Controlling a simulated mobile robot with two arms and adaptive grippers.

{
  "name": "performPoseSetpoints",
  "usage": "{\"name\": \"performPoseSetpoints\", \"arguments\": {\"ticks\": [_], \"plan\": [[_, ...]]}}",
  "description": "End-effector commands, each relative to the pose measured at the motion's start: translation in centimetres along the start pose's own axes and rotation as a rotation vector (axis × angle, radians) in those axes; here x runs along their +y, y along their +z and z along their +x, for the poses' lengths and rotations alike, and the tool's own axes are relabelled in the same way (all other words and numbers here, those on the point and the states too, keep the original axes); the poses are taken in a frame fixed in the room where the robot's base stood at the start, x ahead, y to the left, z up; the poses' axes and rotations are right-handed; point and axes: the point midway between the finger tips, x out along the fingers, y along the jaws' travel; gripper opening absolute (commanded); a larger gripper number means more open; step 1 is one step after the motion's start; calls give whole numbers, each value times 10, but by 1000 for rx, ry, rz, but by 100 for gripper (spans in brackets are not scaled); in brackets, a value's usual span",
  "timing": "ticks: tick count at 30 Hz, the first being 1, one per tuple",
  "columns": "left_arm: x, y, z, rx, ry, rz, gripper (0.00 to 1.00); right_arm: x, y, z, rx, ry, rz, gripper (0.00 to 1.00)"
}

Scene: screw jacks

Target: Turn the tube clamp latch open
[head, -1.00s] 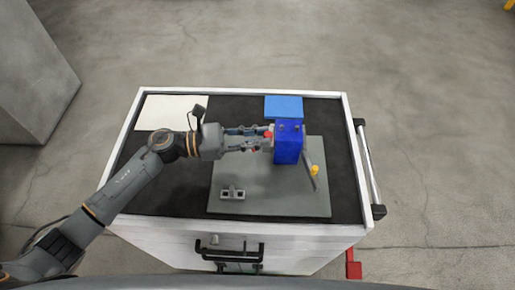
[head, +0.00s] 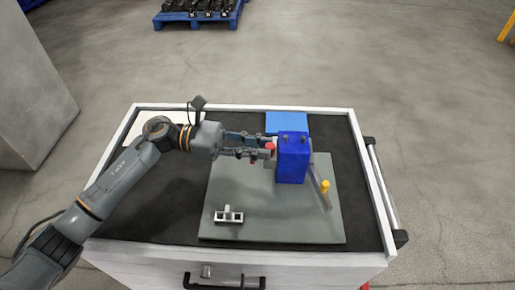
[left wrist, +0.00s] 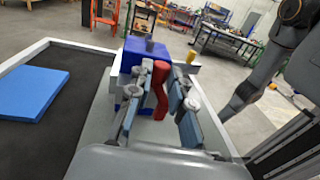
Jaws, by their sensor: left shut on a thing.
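A blue block (head: 293,160) stands upright on a grey base plate (head: 272,226), with a grey crank arm and yellow knob (head: 326,186) on its right side. A red latch (head: 270,147) is at the block's left side. My left gripper (head: 268,150) reaches in from the left and is shut on the red latch. In the left wrist view the red latch (left wrist: 160,88) lies between the two fingers, in front of the blue block (left wrist: 143,52). The fingers hide part of the block's left face. My right gripper is not in view.
A small grey bracket (head: 229,215) sits on the plate's front left. A flat blue pad (head: 287,122) lies behind the block and a white sheet (head: 148,126) at the back left. The black cart top (head: 355,215) is bare on the right.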

Motion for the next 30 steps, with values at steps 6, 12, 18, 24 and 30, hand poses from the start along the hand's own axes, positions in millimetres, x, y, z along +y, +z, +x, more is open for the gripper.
{"name": "performPoseSetpoints", "arguments": {"ticks": [6,12,18,24,30], "plan": [[0,1,0,-3,0,0,0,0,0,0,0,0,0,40],[0,1,0,-2,1,0,43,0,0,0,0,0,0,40],[0,1,0,-1,1,0,43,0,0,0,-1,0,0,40],[1,0,-14,1,5,-1,43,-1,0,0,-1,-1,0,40],[1,0,-54,1,5,-2,43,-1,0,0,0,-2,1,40]]}}
